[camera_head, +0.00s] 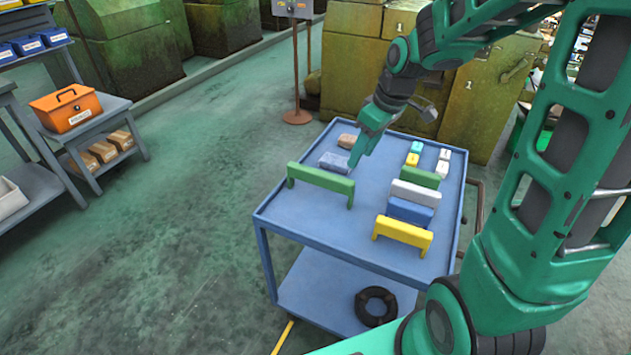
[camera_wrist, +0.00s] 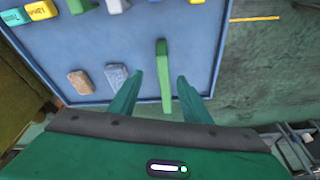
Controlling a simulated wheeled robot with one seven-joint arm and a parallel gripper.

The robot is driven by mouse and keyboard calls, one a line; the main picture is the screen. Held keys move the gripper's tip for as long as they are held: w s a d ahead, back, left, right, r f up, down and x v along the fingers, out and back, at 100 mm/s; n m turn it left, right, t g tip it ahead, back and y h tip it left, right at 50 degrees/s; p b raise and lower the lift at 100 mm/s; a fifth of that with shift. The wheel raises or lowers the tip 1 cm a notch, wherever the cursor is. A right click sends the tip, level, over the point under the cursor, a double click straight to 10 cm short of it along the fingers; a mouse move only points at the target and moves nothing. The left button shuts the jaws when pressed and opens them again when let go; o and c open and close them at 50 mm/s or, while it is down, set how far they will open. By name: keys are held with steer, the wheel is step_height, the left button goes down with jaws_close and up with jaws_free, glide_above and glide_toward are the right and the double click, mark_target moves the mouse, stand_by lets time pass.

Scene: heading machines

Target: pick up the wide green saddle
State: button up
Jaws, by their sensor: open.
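The wide green saddle (camera_head: 320,180), a long bar with a short leg at each end, stands on the left part of the blue cart top (camera_head: 285,212). In the wrist view the saddle (camera_wrist: 163,60) appears as a narrow green bar running lengthwise between my fingers. My gripper (camera_head: 354,163) is open and empty, near the saddle's right end in the head view. In the wrist view its two fingertips (camera_wrist: 160,77) lie on either side of the bar, with gaps. I cannot tell how high they are above the cart.
A blue-grey block (camera_head: 334,162) and a brown block (camera_head: 347,140) lie behind the saddle. To the right are a yellow saddle (camera_head: 402,233), a blue block (camera_head: 410,211), a white block (camera_head: 416,193) and a green block (camera_head: 422,177). The cart's front-left top is bare.

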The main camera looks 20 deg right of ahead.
mark_target(320, 172)
steer(key=w+a+n, duration=0.1)
steer(key=w+a+f+n, duration=0.1)
steer(key=w+a, duration=0.1)
steer(key=w+a+y, duration=0.1)
steer(key=w, duration=0.1)
steer(key=shift+w+a+f+n+t, duration=0.15)
steer(key=shift+a+f+n+t, duration=0.15)
steer(key=shift+f+n, duration=0.1)
steer(key=x, duration=0.5)
steer(key=shift+w+a, duration=0.15)
steer(key=shift+a, duration=0.15)
steer(key=shift+x, duration=2.85)
steer(key=shift+a, duration=0.1)
jaws_close()
